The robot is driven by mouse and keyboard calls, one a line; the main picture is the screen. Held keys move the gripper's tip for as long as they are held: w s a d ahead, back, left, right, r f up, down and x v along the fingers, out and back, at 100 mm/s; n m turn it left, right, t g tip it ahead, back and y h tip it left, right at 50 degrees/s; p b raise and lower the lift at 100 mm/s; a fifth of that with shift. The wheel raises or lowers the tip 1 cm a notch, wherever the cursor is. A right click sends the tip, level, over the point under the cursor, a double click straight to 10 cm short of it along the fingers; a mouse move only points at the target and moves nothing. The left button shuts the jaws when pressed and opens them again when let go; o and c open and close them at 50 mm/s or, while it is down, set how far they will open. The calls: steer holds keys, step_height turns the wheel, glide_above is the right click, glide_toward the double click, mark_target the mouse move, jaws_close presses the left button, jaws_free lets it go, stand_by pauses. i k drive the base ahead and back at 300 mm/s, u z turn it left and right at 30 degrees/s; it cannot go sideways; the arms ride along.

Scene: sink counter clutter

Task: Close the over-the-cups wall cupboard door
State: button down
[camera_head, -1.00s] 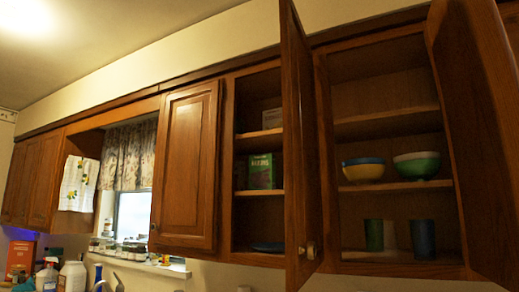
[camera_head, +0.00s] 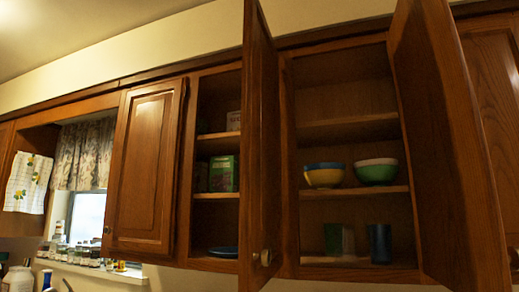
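The wall cupboard holding the cups stands open, with a green cup (camera_head: 333,239) and a blue cup (camera_head: 380,243) on its bottom shelf. Its wooden door (camera_head: 440,150) is swung out on the right side, well away from the frame. Another open door (camera_head: 260,150) stands almost edge-on to the left of the cups, with a round knob (camera_head: 265,257) near its bottom. I cannot tell which compartment that door covers. My gripper is not in view.
Yellow-blue bowls (camera_head: 324,175) and green-white bowls (camera_head: 376,171) sit on the shelf above the cups. The left compartment holds a green box (camera_head: 223,174) and a blue plate (camera_head: 223,252). A shut cupboard door (camera_head: 147,165) and a window (camera_head: 86,220) are farther left.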

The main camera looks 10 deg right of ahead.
mark_target(261, 245)
steer(key=z, duration=1.05)
steer(key=k, duration=0.85)
steer(key=u, duration=1.2)
steer(key=i, duration=0.5)
